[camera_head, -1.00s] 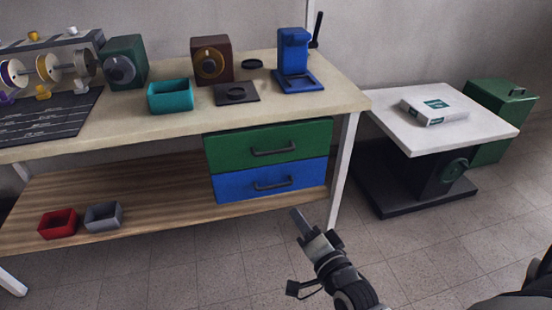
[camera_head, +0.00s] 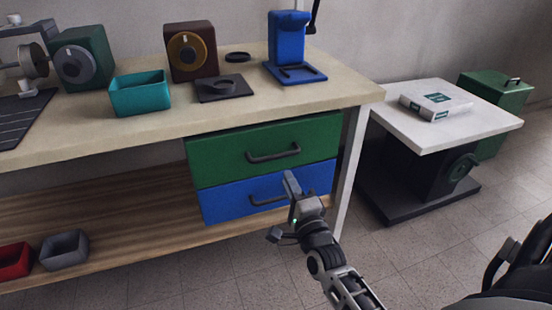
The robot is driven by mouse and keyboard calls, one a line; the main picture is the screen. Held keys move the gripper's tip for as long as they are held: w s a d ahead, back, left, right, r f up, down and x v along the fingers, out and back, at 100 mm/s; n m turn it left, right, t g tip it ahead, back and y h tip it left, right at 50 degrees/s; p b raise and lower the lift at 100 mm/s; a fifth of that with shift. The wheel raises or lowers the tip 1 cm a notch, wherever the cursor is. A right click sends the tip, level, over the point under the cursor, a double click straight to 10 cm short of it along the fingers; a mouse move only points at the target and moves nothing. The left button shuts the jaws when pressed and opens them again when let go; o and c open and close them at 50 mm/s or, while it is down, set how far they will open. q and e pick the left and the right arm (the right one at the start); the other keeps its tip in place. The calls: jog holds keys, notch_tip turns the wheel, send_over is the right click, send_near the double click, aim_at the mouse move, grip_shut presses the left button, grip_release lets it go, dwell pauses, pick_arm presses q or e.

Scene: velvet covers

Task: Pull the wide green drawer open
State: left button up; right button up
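The wide green drawer (camera_head: 225,156) is under the right part of the workbench, and its front sits flush above a blue drawer (camera_head: 222,203). The green drawer's dark bar handle (camera_head: 273,154) is fully in view. My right gripper (camera_head: 291,184) is in front of the blue drawer, below and a little right of the green handle, with its fingers pointing up. It overlaps the right part of the blue drawer's handle (camera_head: 262,199) in the picture. Its finger gap cannot be made out. My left gripper is out of view.
The workbench (camera_head: 130,134) carries a teal bin (camera_head: 141,93), a blue stand (camera_head: 288,45) and dial boxes. Its white leg (camera_head: 350,170) stands right of the drawers. A white-topped lift table (camera_head: 470,122) stands further right. Floor in front is clear.

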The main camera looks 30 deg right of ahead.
aim_at(276, 155)
jog(key=b+x, duration=0.1)
jog(key=x, duration=0.8)
jog(key=shift+w, duration=0.2)
grip_shut()
